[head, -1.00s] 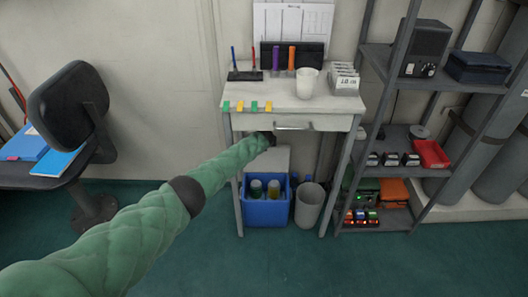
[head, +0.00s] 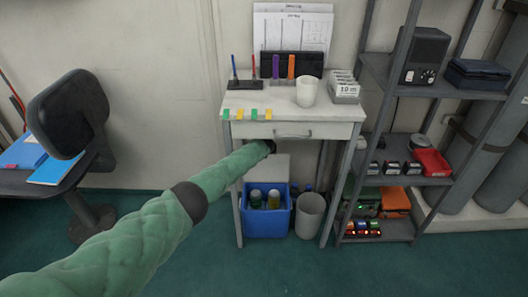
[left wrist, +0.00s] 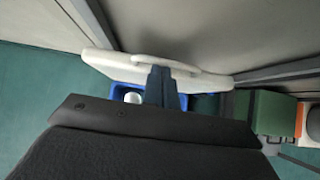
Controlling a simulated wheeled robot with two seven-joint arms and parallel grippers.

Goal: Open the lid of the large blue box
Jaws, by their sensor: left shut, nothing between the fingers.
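The large blue box (head: 266,222) stands on the floor under the small white desk, with bottles (head: 256,198) showing inside. Its pale lid (head: 270,168) is raised, standing up at the back of the box. In the left wrist view the lid (left wrist: 112,66) spans the picture, with a bit of the blue box (left wrist: 119,92) below it. My left gripper (head: 270,147) reaches under the desk near the lid's top edge; my arm partly covers it. Its fingers (left wrist: 161,82) are shut and empty, overlapping the lid in the wrist view; I cannot tell whether they touch it. My right gripper is out of view.
The desk (head: 240,99) with its drawer (head: 320,130) is just above my left gripper. A bin (head: 310,218) stands right of the box. A metal shelf (head: 385,228) is further right, a black chair (head: 70,115) at left. Floor in front is clear.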

